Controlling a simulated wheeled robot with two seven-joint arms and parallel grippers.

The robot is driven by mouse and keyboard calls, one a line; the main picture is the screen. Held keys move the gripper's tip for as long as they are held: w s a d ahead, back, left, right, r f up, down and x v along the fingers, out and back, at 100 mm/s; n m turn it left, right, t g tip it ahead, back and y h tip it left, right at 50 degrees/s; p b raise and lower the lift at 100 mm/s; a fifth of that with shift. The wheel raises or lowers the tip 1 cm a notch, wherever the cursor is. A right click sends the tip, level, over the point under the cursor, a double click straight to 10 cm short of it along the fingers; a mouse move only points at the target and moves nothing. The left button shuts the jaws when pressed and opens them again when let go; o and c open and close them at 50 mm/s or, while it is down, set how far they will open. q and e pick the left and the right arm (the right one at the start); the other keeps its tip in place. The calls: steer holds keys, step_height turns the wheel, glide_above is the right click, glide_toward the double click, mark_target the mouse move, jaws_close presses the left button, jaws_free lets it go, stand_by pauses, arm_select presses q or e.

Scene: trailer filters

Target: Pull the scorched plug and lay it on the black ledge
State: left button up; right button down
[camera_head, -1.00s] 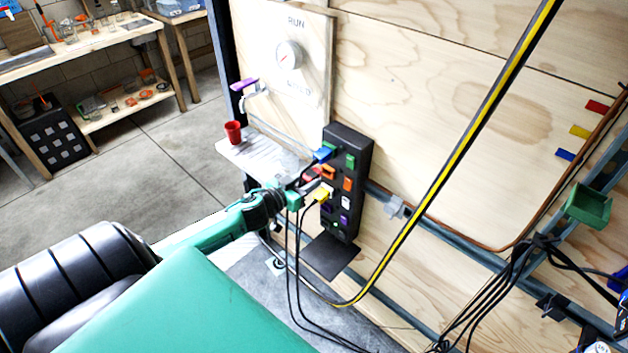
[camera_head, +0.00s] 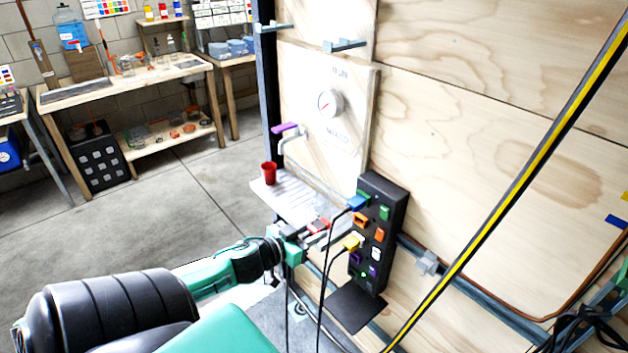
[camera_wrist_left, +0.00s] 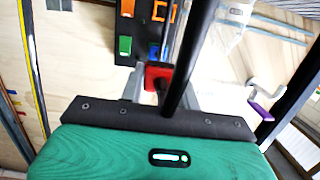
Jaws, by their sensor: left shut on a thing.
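My left gripper (camera_head: 312,232) is shut on a red plug (camera_wrist_left: 158,76), which sits between its fingers in the left wrist view. In the head view the red plug (camera_head: 318,226) is partly hidden by the fingers and appears apart from the black socket strip (camera_head: 386,205), to its left. Scorch marks are too small to tell. A blue plug (camera_head: 357,202) and a yellow plug (camera_head: 352,242) sit in the strip with black cables. The black ledge (camera_head: 355,309) juts out below the strip, bare. My right gripper is not in view.
A white ribbed shelf (camera_head: 290,197) with a red cup (camera_head: 269,172) lies behind the gripper. A purple-handled tap (camera_head: 286,128) and a dial panel (camera_head: 330,103) are above it. A yellow-black striped bar (camera_head: 500,190) slants across the right. Cables hang below the gripper.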

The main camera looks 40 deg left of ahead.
mark_target(311, 235)
arm_select(q)
steer(key=shift+s+a+f+p, duration=0.1)
steer(key=shift+s+p, duration=0.4)
steer(key=shift+s, duration=0.5)
steer(key=shift+s+a+f+p, duration=0.1)
steer(key=shift+s+p, duration=0.4)
steer(key=shift+s, duration=0.45)
